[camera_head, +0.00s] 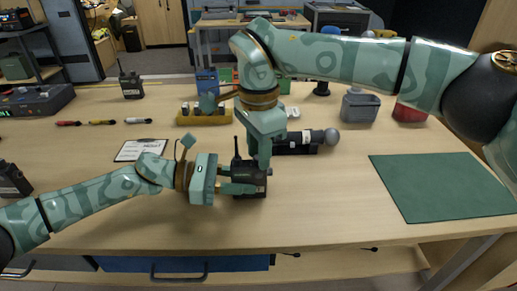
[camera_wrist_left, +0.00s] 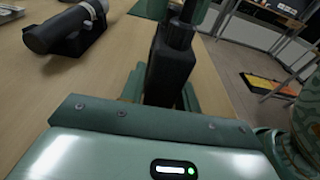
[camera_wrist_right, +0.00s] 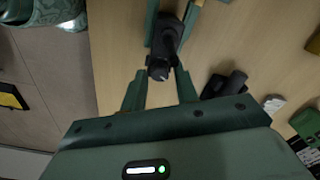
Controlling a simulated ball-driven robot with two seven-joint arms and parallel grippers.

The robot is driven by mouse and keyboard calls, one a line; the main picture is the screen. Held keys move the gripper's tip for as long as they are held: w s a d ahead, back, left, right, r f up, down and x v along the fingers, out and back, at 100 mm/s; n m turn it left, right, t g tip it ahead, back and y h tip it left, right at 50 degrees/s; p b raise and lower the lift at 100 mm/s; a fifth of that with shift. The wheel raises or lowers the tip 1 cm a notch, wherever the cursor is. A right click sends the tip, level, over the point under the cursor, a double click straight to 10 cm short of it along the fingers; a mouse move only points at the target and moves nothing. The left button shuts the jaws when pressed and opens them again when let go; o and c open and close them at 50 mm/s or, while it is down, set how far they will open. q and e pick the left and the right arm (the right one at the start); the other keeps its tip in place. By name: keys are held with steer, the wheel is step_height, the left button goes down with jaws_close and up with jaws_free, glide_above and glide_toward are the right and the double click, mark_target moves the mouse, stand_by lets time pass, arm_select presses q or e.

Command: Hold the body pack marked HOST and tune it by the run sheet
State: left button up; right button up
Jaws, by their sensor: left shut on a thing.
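A black body pack (camera_head: 250,187) with a short antenna stands upright at the middle of the table's front part. My left gripper (camera_head: 240,186) is shut on it from the left; the pack also shows between the fingers in the left wrist view (camera_wrist_left: 168,75). I cannot read any marking on it. My right gripper (camera_head: 262,163) points down just above the pack. In the right wrist view its fingers (camera_wrist_right: 160,88) are apart, with the pack's top (camera_wrist_right: 160,62) between or just beyond them; contact cannot be told. The run sheet (camera_head: 140,150) lies on the left, its writing too small to read.
Other body packs stand at the back left (camera_head: 131,86) and the left edge (camera_head: 12,181). A dark microphone in a cradle (camera_head: 300,143) lies right behind the grippers. A yellow tray (camera_head: 205,118) and grey bin (camera_head: 360,107) stand farther back. A green mat (camera_head: 440,186) lies clear on the right.

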steer(key=c, duration=0.6)
steer(key=shift+m, duration=1.4)
steer(key=shift+m, duration=1.4)
steer(key=shift+m, duration=2.2)
steer(key=o, duration=0.6)
